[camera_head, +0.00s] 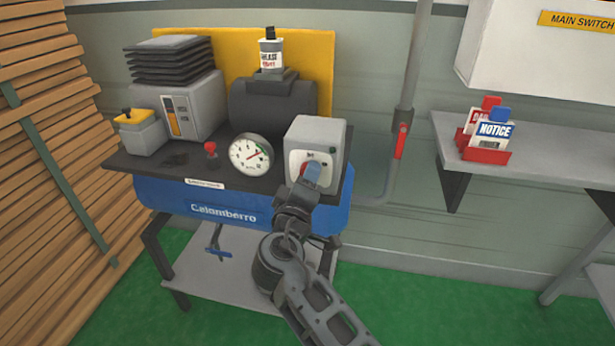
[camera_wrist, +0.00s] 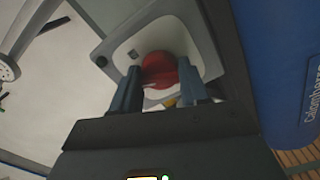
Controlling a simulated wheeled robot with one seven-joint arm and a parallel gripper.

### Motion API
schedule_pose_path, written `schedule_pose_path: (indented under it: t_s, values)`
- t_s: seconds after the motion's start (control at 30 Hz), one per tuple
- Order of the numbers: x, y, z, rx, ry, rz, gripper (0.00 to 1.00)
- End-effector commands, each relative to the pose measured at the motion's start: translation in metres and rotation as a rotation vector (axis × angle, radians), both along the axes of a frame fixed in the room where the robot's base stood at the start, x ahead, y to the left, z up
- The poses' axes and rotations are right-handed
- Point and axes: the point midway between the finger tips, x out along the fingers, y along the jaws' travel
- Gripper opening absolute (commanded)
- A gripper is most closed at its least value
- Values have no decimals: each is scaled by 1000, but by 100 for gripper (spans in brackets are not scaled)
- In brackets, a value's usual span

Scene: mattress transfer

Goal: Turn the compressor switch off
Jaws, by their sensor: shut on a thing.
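The compressor (camera_head: 225,207) is a blue tank with a dark top plate on a grey stand. A grey switch box (camera_head: 318,135) with a pale front plate stands at the right end of its top. The red switch knob (camera_head: 306,168) on that plate is partly hidden by my gripper. In the wrist view the red knob (camera_wrist: 158,68) sits between my two blue-grey fingers. My gripper (camera_head: 311,174) reaches the front of the box, and in the wrist view my gripper (camera_wrist: 168,90) is shut on the knob. Any marks at the knob are too small to read.
A round gauge (camera_head: 250,155) and a small red valve (camera_head: 210,149) are left of the switch box. A wall pipe with a red handle (camera_head: 401,140) and a shelf (camera_head: 520,150) with notice cards (camera_head: 492,133) are to the right. Stacked planks (camera_head: 50,140) stand left.

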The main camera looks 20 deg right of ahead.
Motion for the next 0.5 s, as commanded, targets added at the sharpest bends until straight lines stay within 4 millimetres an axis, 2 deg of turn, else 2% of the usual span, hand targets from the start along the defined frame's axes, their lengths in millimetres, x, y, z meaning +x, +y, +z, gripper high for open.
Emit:
schedule_pose_path:
  t_s: [0.5]
  values:
    - [0,0,1,-278,204,2,14]
